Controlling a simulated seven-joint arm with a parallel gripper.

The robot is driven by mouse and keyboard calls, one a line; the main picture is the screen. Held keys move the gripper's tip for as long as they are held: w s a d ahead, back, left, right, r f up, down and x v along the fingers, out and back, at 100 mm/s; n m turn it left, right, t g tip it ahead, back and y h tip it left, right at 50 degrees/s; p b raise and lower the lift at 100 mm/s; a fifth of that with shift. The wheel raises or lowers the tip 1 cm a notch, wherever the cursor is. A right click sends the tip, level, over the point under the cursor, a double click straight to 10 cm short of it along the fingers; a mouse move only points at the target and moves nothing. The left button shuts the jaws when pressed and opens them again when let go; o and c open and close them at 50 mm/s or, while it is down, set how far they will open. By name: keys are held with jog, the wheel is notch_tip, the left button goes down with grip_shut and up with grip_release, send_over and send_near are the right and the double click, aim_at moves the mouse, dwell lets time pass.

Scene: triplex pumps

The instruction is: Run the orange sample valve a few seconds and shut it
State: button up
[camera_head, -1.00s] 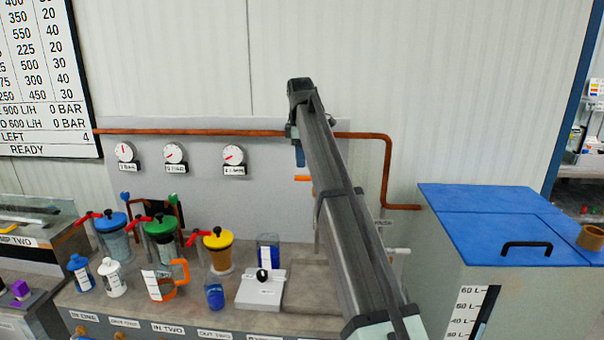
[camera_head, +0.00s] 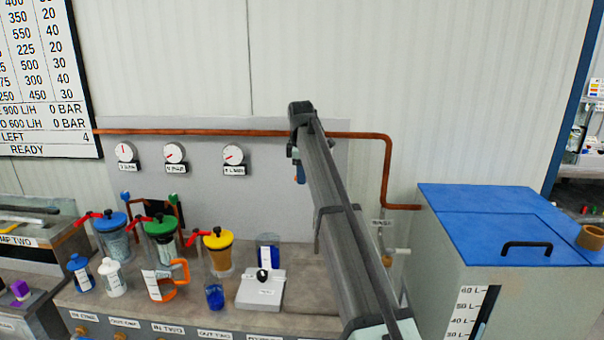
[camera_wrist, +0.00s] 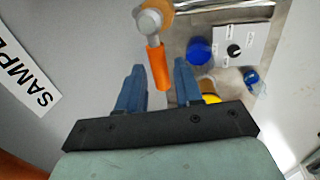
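In the wrist view the orange valve handle (camera_wrist: 157,67) hangs from a grey, round-ended valve body (camera_wrist: 150,22). My gripper (camera_wrist: 159,66) is open, with one blue finger on each side of the handle's free end and visible gaps beside it. In the head view my gripper (camera_head: 299,172) is in front of the grey back panel (camera_head: 270,205), below the copper pipe. The orange valve handle does not show in the head view. Part of a label (camera_wrist: 25,75) reading "SAMPL" is at the left of the wrist view.
Blue-, green- and yellow-lidded vessels (camera_head: 219,255), an orange-handled jug (camera_head: 160,286) and small bottles stand on the bench. A white box with a black knob (camera_head: 262,288) is near the arm. A blue-lidded tank (camera_head: 485,215) stands right. A copper pipe (camera_head: 230,133) crosses above.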

grip_shut()
jog(key=shift+s, duration=0.1)
dwell(0.5)
jog(key=shift+s+d+n+g+y, duration=0.35)
jog(key=shift+s+d+n, duration=0.45)
jog(key=shift+n, duration=1.85)
jog(key=shift+s+d+n+g+y, duration=0.35)
jog(key=shift+s+d+n, duration=0.4)
jog(key=shift+n, duration=1.95)
jog(key=shift+s+d+n+g+y, duration=0.3)
jog(key=shift+s+d+n, duration=0.5)
jog(key=shift+n, duration=1.85)
jog(key=shift+w+d, duration=0.1)
jog(key=shift+o, duration=1.1)
grip_release()
